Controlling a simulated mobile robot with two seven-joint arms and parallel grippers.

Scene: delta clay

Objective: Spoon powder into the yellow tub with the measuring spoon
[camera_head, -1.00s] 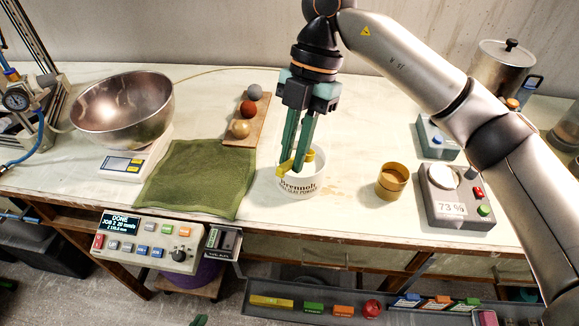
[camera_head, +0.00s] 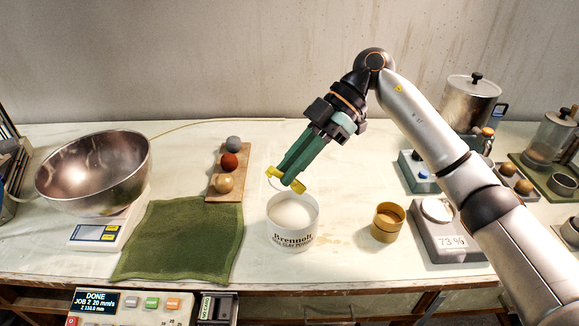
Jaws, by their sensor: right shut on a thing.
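My right gripper (camera_head: 287,178) is shut on the yellow measuring spoon (camera_head: 298,187) and holds it just above the white tub (camera_head: 292,239), tilted, with its fingers pointing down and left. The fingers hide part of the spoon, and I cannot tell how much powder is in it. The white tub is open, lettered in black, and holds white powder (camera_head: 292,211). The yellow tub (camera_head: 386,232) stands upright to the right of the white tub, with a brownish inside; its contents are unclear. My left gripper is not in view.
A grey scale-like device (camera_head: 445,245) reading 73 % stands right of the yellow tub. A green cloth (camera_head: 180,240), a board with several balls (camera_head: 225,195) and a steel bowl (camera_head: 95,175) are at left.

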